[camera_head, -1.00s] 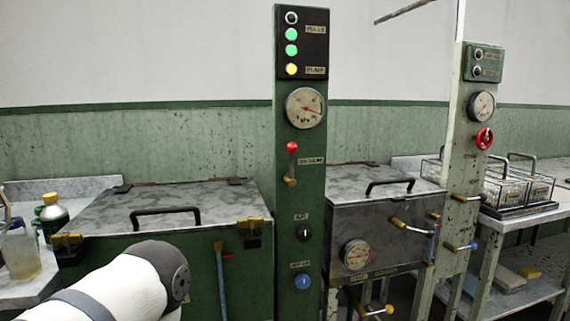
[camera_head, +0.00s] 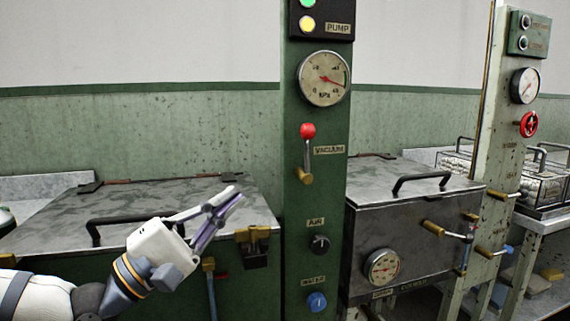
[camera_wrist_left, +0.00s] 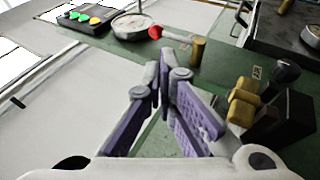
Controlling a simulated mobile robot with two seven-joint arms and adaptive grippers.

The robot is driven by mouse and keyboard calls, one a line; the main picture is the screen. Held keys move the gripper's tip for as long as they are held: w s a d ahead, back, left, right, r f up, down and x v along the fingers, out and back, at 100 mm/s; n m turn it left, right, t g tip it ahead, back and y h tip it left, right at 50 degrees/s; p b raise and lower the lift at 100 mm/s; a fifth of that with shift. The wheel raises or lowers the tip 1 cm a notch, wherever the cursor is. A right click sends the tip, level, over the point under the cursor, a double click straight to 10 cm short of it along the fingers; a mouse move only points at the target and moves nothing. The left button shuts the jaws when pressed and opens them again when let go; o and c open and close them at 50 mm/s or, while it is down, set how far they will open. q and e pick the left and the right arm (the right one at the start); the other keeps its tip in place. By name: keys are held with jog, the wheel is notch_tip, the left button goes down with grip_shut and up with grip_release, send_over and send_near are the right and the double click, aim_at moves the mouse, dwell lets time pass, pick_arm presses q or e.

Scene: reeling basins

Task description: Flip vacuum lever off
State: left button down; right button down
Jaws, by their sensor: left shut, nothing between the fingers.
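The vacuum lever (camera_head: 308,152) has a red ball knob and a brass pivot, and sits on a green column beside a VACUUM label. Its knob points up. In the left wrist view the lever (camera_wrist_left: 176,37) lies beyond the fingers, with the red knob to the left of the brass pivot. My left gripper (camera_head: 234,196) is shut and empty, left of and a little below the lever, apart from it. In the left wrist view its purple-padded fingers (camera_wrist_left: 168,76) meet at the tips. My right gripper is in neither view.
The green column (camera_head: 325,218) also carries a kPa gauge (camera_head: 324,79), an AIR knob (camera_head: 319,244) and a blue WATER knob (camera_head: 317,301). A lidded green basin (camera_head: 180,205) stands left, under my arm. A metal basin (camera_head: 415,205) with a handle stands right.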

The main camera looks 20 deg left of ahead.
pick_arm(q)
jog(key=shift+s+r, duration=0.1)
jog(key=shift+d, duration=0.15)
jog(key=x, duration=1.4)
